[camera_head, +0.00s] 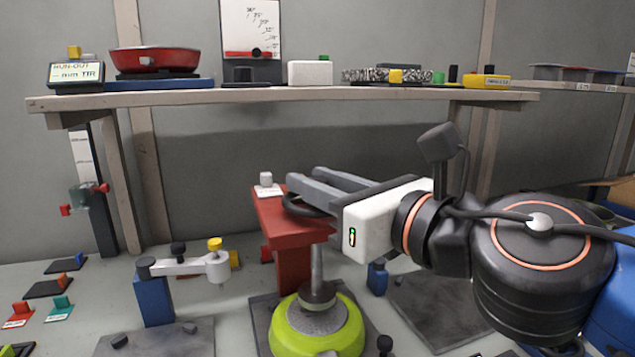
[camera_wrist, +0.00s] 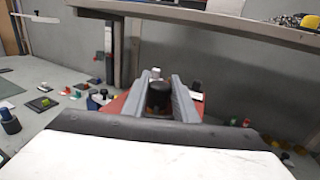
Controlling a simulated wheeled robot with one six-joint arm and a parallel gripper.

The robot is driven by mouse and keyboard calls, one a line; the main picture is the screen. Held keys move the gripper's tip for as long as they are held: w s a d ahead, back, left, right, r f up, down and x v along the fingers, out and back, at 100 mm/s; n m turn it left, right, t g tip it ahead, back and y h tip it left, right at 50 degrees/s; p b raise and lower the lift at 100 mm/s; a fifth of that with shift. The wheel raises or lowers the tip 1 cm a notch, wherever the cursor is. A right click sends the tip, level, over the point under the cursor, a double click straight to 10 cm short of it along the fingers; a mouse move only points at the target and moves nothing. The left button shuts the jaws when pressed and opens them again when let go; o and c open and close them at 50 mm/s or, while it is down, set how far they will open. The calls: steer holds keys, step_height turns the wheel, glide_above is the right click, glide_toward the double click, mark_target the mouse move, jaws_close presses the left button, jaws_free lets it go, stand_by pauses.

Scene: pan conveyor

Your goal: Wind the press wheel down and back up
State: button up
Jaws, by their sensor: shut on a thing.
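The red press (camera_head: 272,212) stands on the table, with its dark press wheel (camera_head: 292,208) lying flat on top, partly hidden by my fingers. My gripper (camera_head: 305,182) reaches over the wheel from the right. In the wrist view my gripper (camera_wrist: 160,88) has a dark upright knob (camera_wrist: 158,97) between its two grey fingers, and it is shut on this knob of the wheel. A steel ram (camera_head: 317,265) hangs from the press's front, its foot at a grey disc in a lime-green round pan (camera_head: 286,333). The exact contact there cannot be told.
A wooden shelf (camera_head: 330,95) with a red pan (camera_head: 155,60) and several items runs behind and above. A blue stand with a white arm (camera_head: 185,266) is left of the press; a small blue bottle (camera_head: 377,278) is right of it. Dark plates lie on either side.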

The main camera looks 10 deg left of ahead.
steer(key=o, duration=1.1)
steer(key=shift+v, duration=8.5)
steer(key=shift+s+d, duration=0.1)
steer(key=shift+s, duration=0.05)
